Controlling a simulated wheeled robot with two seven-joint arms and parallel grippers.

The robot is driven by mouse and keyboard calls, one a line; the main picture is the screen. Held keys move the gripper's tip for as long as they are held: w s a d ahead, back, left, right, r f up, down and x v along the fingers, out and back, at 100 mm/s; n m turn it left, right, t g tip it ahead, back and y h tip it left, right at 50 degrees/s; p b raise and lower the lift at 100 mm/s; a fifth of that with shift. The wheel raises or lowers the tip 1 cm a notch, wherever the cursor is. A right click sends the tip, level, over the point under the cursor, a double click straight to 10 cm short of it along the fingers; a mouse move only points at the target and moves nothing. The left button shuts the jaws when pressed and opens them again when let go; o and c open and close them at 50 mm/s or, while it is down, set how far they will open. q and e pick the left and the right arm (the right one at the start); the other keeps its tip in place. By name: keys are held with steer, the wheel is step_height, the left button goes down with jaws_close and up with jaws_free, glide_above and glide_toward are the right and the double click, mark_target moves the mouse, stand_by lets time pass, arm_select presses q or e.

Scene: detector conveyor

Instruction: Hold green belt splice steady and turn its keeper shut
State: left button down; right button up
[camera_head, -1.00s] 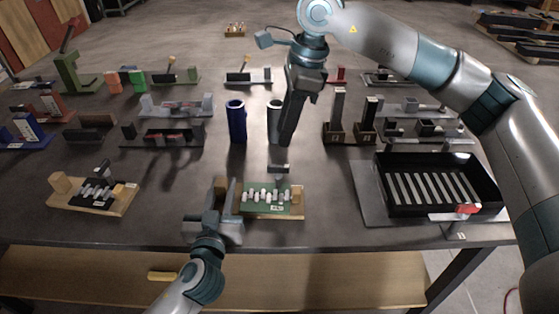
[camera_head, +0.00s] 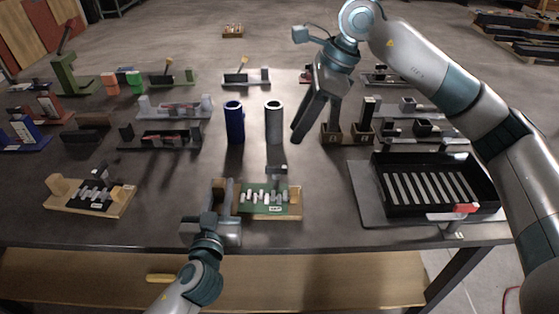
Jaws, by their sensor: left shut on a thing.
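The green belt splice (camera_head: 252,208) lies on a wooden base at the front middle of the table, with a row of pale lacing pieces across it. A small grey upright piece (camera_head: 277,171), perhaps its keeper, stands at its back edge; its exact position is hard to read. My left gripper (camera_head: 224,194) is shut at the left end of the splice, and its fingers hide that end. My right gripper (camera_head: 306,132) hangs above the table, behind and to the right of the splice, touching nothing that I can make out.
A blue cylinder (camera_head: 235,122) and a grey cylinder (camera_head: 274,122) stand behind the splice. A black slatted tray (camera_head: 383,192) is at the right. A similar splice on a wooden base (camera_head: 57,184) lies at the left. The table around the green splice is mostly clear.

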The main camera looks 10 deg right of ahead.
mark_target(277, 167)
steer(key=x, duration=1.1)
steer(key=shift+a+f, duration=0.1)
steer(key=shift+f, duration=0.1)
steer(key=shift+c, duration=0.6)
jaws_close()
